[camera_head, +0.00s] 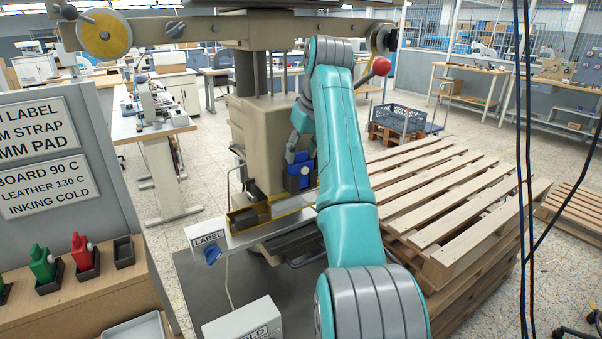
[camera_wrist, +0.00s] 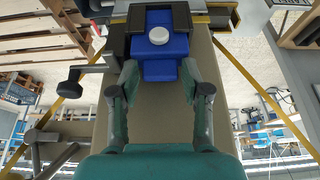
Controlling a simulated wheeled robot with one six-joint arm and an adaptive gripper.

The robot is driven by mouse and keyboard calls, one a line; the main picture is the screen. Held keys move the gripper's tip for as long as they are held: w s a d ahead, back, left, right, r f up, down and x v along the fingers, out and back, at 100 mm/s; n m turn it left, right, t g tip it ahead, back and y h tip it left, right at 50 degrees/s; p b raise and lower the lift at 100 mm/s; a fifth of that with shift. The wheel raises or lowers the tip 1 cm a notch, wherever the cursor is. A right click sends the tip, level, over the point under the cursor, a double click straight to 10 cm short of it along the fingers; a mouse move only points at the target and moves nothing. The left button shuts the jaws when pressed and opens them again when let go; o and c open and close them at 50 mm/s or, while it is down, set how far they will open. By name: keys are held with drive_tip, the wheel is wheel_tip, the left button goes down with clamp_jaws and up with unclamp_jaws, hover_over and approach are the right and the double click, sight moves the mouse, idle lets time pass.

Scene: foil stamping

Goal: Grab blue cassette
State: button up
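The blue cassette (camera_head: 299,174) is at the front of the stamping machine, seen just left of my arm in the head view. In the wrist view the blue cassette (camera_wrist: 160,48) has a round white knob and sits at a black bracket of the machine. My gripper (camera_wrist: 160,72) reaches to it, with one finger on each side of its narrower blue end. Narrow gaps seem to show between the fingers and the blue sides, so the gripper looks open around it. In the head view my gripper (camera_head: 302,148) is partly hidden by my arm.
A green cassette (camera_head: 42,263) and a red cassette (camera_head: 82,252) stand in dark holders on the wooden bench at left. An empty dark holder (camera_head: 123,252) is beside them. The beige stamping machine (camera_head: 258,130) stands close ahead. Stacked pallets (camera_head: 455,200) fill the right.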

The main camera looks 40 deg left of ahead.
sight(302, 161)
clamp_jaws()
drive_tip(key=shift+r, duration=0.1)
drive_tip(key=shift+r, duration=3.45)
